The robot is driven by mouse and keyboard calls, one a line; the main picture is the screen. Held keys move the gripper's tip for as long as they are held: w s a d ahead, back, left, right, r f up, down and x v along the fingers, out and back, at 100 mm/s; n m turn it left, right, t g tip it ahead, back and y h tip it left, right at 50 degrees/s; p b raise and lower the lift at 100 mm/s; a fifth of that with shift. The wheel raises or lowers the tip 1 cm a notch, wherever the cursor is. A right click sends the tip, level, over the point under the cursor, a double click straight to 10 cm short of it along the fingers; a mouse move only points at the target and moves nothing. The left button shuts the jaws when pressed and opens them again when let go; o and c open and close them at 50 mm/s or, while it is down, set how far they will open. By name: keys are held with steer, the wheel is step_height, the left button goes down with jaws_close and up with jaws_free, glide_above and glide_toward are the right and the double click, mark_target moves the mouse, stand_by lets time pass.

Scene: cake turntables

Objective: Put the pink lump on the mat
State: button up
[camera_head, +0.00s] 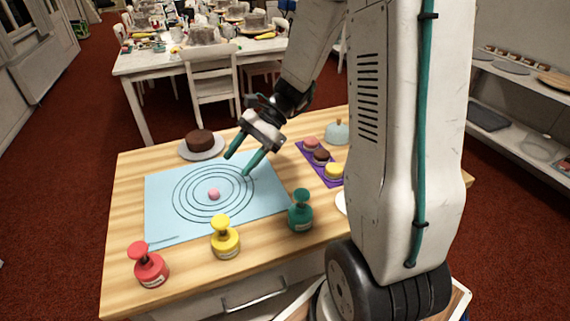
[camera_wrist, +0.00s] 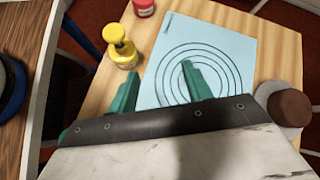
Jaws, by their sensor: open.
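The pink lump (camera_head: 214,194) sits on the light blue mat (camera_head: 160,215), near the middle of the printed black rings. My gripper (camera_head: 237,165) is open and empty, with its two green fingers above the far right part of the mat, apart from the lump. In the wrist view my gripper (camera_wrist: 158,72) shows its fingers spread, one overlapping the rings of the mat (camera_wrist: 235,40). The lump cannot be made out in the wrist view; a finger may hide it.
Red (camera_head: 150,266), yellow (camera_head: 225,238) and green (camera_head: 300,212) stampers stand along the near side. A chocolate cake (camera_head: 200,141) on a plate is behind the mat. A purple tray (camera_head: 305,152) with several small cakes and a domed dish (camera_head: 338,132) are to the right.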

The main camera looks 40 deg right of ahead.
steer(key=s+a+r+n+h, duration=0.1)
steer(key=s+r+n+h, duration=0.4)
steer(key=s, duration=0.5)
steer(key=s+a+r+n+h, duration=0.1)
steer(key=s+r+n+h, duration=0.4)
steer(key=s+n, duration=0.5)
step_height(320, 180, up, 2)
steer(key=shift+s+a+r+t, duration=0.1)
steer(key=shift+s+a+t, duration=0.1)
steer(key=shift+s+t, duration=0.25)
